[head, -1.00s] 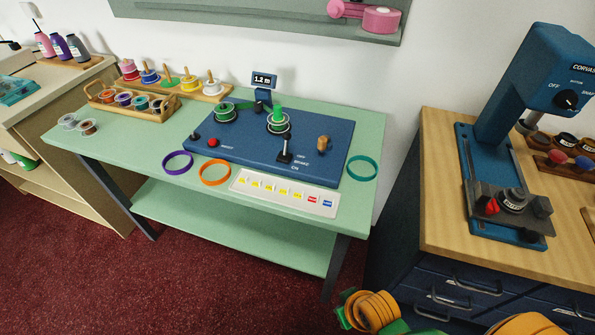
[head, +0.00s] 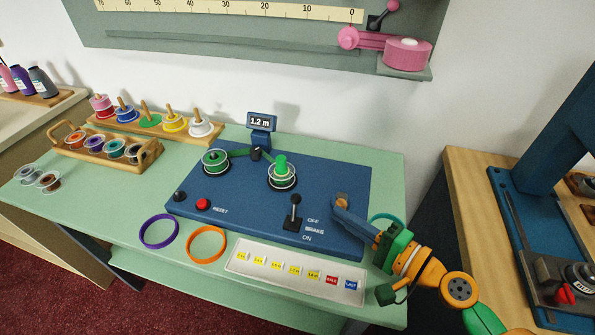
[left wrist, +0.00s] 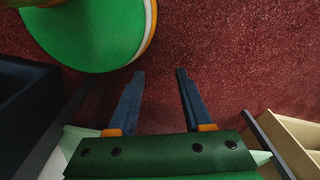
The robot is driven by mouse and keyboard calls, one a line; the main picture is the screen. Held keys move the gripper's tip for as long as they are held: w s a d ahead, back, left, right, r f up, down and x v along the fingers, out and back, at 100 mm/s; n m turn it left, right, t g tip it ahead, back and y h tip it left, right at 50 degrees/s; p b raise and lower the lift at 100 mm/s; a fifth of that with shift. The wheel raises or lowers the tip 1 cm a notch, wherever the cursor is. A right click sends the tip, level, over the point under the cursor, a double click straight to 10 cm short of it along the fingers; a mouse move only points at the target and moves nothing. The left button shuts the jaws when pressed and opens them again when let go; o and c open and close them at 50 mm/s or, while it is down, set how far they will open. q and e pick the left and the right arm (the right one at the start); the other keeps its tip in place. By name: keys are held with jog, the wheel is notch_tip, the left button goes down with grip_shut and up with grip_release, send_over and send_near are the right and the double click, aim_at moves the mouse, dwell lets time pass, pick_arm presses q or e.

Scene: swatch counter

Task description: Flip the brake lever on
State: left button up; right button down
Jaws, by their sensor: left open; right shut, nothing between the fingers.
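The brake lever (head: 296,212) is a black stick with a round knob on the blue panel (head: 240,190). It stands roughly upright, knob up, beside the white OFF, BRAKE and ON labels (head: 314,230). My right gripper (head: 337,203) is shut and empty over the panel's right edge, a little right of the lever and apart from it. Its blue fingers partly cover a wooden knob (head: 342,198); I cannot tell whether they touch it. My left gripper (left wrist: 157,72) is open and empty over the red floor in the left wrist view; it is not in the head view.
Green (head: 215,160) and clear-rimmed (head: 281,174) spools stand on the panel behind the lever, with a 1.2 m display (head: 261,122). A red reset button (head: 203,204) is at left. A label card (head: 293,272), purple ring (head: 158,231) and orange ring (head: 206,244) lie in front.

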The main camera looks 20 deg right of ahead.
aim_at(295, 208)
jog(key=shift+r, duration=0.1)
jog(key=shift+s+r, duration=0.25)
jog(key=shift+s, duration=0.3)
jog(key=shift+s+r, duration=0.2)
jog(key=shift+s, duration=0.35)
jog(key=p+x, duration=0.3)
jog(key=x, duration=0.7)
jog(key=shift+p, duration=0.35)
jog(key=shift+w+a+f, duration=0.1)
jog(key=shift+w, duration=0.15)
pick_arm(q)
jog(key=r, duration=0.1)
jog(key=s+r, duration=0.1)
jog(key=r, duration=0.2)
jog(key=shift+s, duration=0.3)
jog(key=shift+f, duration=0.15)
